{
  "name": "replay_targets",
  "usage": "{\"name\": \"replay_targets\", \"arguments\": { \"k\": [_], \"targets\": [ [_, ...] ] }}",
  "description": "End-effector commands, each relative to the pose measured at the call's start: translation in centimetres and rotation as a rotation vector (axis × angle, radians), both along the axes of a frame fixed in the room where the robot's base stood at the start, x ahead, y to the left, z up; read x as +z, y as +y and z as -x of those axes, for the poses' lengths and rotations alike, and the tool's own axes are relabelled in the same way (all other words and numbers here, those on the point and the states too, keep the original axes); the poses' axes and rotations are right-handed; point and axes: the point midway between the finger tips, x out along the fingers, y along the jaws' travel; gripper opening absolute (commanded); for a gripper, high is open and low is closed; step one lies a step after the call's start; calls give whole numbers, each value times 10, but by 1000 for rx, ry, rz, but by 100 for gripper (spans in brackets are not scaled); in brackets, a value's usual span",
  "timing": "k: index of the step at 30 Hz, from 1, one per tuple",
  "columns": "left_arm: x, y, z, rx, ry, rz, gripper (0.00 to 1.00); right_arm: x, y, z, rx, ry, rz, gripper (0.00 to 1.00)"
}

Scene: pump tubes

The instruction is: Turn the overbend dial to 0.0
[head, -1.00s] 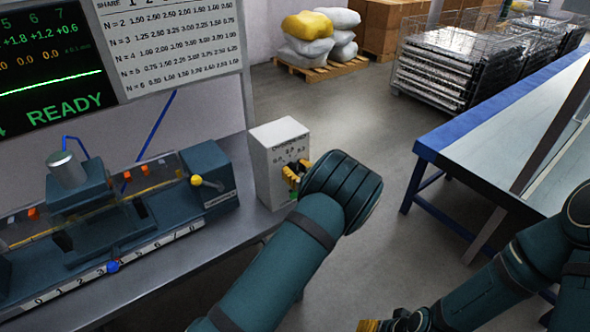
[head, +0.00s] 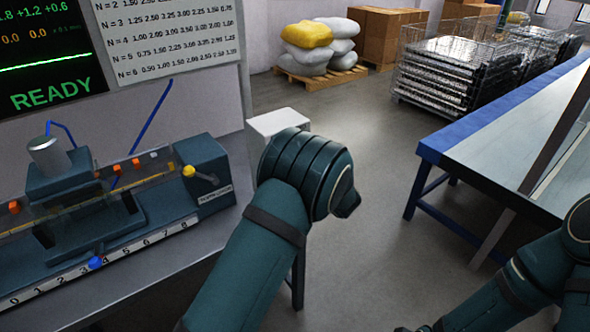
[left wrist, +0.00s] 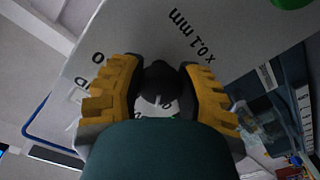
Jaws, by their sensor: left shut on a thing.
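The overbend dial (left wrist: 158,82) is a dark round knob with a light pointer mark on the white dial box. My left gripper (left wrist: 162,72) has its yellow fingers closed on either side of the knob in the left wrist view. Part of the dial's printed scale shows, but the pointer's value is not readable. In the head view only the top of the white dial box (head: 279,122) shows; my left wrist hides its face, the dial and the fingers. My right arm is at the lower right, with its gripper out of frame.
A bench (head: 140,268) carries a teal fixture (head: 75,190) with a numbered ruler, left of the dial box. A screen (head: 50,60) reads READY beside a printed chart. A blue-edged table (head: 480,140) stands at right. Open floor lies between.

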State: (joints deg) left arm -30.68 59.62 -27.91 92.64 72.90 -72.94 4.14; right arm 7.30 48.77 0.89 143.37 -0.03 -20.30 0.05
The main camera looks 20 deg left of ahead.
Motion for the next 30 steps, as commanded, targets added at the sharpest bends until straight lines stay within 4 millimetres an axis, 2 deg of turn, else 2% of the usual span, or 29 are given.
{"name": "replay_targets", "arguments": {
  "k": [3,9,26,27,29,30],
  "targets": [
    [-3,0,0,0,-49,40,0,-12,0,-2,-1,-5,1,61],
    [-1,0,0,1,-102,80,0,-19,-1,-4,-3,-10,1,61],
    [0,0,0,-1,-123,97,0,-21,-1,-5,-3,-11,3,61],
    [0,0,0,-1,-123,97,52,-21,-1,-5,-3,-11,3,61],
    [0,0,0,-1,-123,97,70,-21,-1,-5,-3,-11,3,61],
    [0,0,0,-1,-123,97,70,-21,-1,-5,-3,-11,3,61]
  ]
}}
